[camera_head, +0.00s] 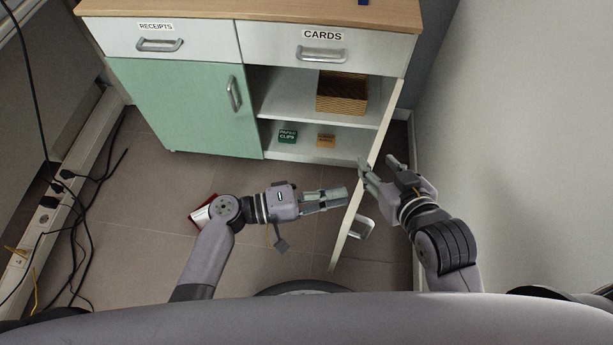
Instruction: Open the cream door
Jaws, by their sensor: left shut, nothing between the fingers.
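The cream door (379,141) stands swung out from the cabinet's right side, seen nearly edge-on. Its metal handle (361,229) is on the outer face, to the right. My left gripper (344,197) is shut and empty on the inner side of the door, its fingertips at or very near the door; whether they touch I cannot tell. My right gripper (378,162) is open, with its fingers apart near the door's upper edge. One finger overlaps the door in the picture; contact is unclear.
The green door (180,100) and the drawers marked RECEIPTS (135,38) and CARDS (310,50) are closed. A red-and-white object (200,212) lies on the floor. A wall (510,140) bounds the right.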

